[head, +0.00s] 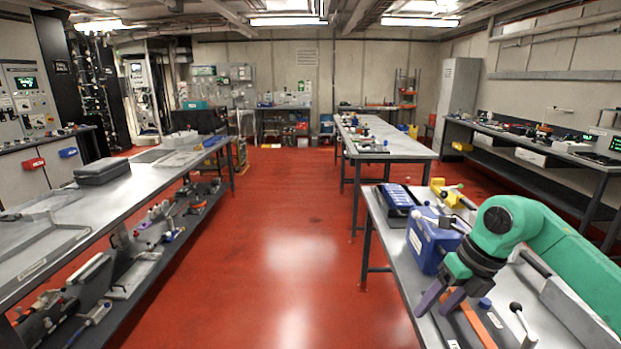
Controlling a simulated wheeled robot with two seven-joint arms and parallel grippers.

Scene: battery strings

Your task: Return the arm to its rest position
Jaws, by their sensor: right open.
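My right arm (575,252) is green and reaches in from the right over the near right bench (395,265). Nothing shows between the fingers. My left arm and gripper are not in view.
A dark tray with blue parts (397,197) and a yellow item (447,193) stand behind the blue box. A black-knobbed lever (517,310) stands to the right. A long bench (100,205) runs along the left. The red floor (290,240) between is clear.

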